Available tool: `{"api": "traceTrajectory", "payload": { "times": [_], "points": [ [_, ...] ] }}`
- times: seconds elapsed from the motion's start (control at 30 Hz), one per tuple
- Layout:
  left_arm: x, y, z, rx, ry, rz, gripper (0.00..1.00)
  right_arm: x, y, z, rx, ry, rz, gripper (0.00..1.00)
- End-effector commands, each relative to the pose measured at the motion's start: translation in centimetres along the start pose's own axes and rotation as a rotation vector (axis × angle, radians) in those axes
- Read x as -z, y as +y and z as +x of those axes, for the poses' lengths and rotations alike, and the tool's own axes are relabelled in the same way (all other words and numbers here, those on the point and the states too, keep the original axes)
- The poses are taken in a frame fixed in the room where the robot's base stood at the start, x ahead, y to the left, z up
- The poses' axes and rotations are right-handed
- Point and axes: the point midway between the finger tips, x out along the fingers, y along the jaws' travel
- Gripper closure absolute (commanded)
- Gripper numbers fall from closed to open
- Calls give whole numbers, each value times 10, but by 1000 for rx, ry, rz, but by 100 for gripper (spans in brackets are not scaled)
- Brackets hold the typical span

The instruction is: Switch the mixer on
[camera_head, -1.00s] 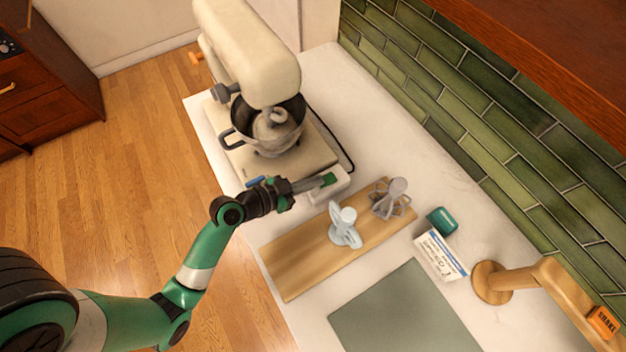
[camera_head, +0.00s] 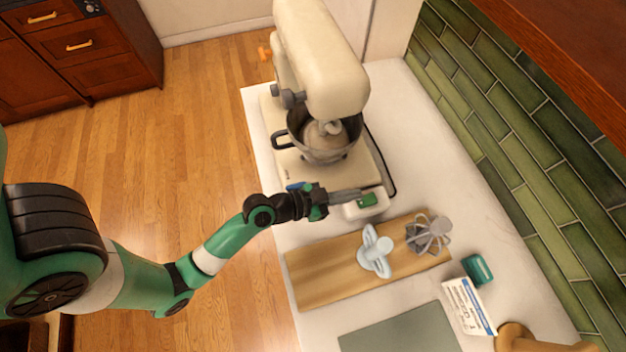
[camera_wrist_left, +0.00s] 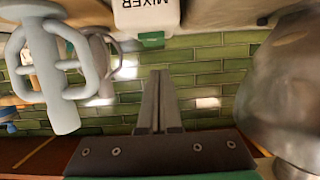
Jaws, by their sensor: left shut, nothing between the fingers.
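The cream stand mixer (camera_head: 322,65) stands at the back of the white counter, with its metal bowl (camera_head: 345,150) under the head. A small white switch box (camera_head: 375,211) with a green rocker (camera_head: 368,200) sits in front of the mixer base. In the left wrist view the box (camera_wrist_left: 147,14) reads "MIXER" and its green part (camera_wrist_left: 151,39) shows at its edge. My left gripper (camera_head: 360,193) is shut and empty, its fingertips close beside the rocker. I cannot tell whether they touch it. The shut fingers (camera_wrist_left: 159,80) also show in the wrist view. My right gripper is not in view.
A wooden board (camera_head: 315,275) holds a pale blue beater (camera_head: 376,252) and a grey whisk (camera_head: 428,234). A teal item (camera_head: 478,269) and a white carton (camera_head: 466,306) lie to its right. A grey-green mat (camera_head: 400,333) is at the front. A black cord (camera_head: 393,185) runs beside the mixer.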

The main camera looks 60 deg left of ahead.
Motion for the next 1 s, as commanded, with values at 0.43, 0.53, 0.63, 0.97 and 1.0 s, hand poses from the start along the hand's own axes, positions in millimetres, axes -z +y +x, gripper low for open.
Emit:
{"api": "traceTrajectory", "payload": {
  "times": [0.43,0.53,0.63,0.97,1.0],
  "points": [
    [-10,-2,-91,4,-2,-2,100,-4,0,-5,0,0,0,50],
    [-11,-1,-98,0,-1,0,100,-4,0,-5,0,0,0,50],
    [-10,-1,-101,-1,2,1,100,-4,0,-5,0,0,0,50],
    [-10,-1,-101,-2,1,2,100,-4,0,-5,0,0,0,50],
    [-10,-1,-101,-2,1,2,100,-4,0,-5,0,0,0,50]
  ]
}}
